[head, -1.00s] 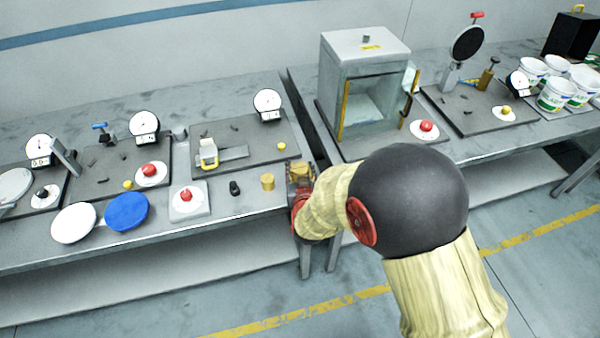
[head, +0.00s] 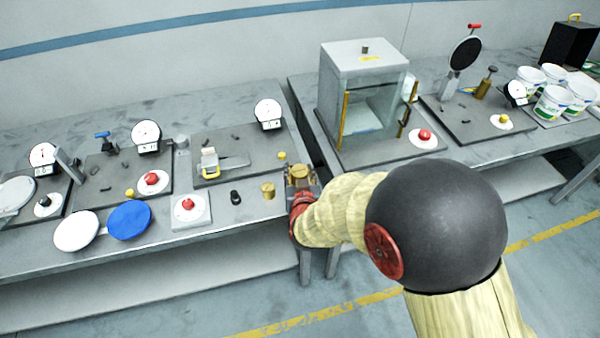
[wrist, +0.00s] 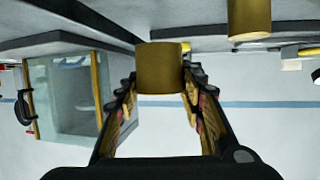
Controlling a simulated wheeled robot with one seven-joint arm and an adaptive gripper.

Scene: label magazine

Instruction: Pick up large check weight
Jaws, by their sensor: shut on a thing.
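A brass cylinder, the large check weight (head: 299,171), is at the front right corner of the left bench. My gripper (head: 299,182) is around it from the front. In the wrist view, the weight (wrist: 160,68) sits between the two fingertips of my gripper (wrist: 160,88), which is shut on it. It appears raised off the bench, but the gap beneath is hard to tell. A second brass cylinder (head: 267,190) stands on the bench just left of my gripper, and shows apart at the top of the wrist view (wrist: 249,18).
A glass-fronted cabinet (head: 366,57) stands on the right bench, across a narrow gap.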

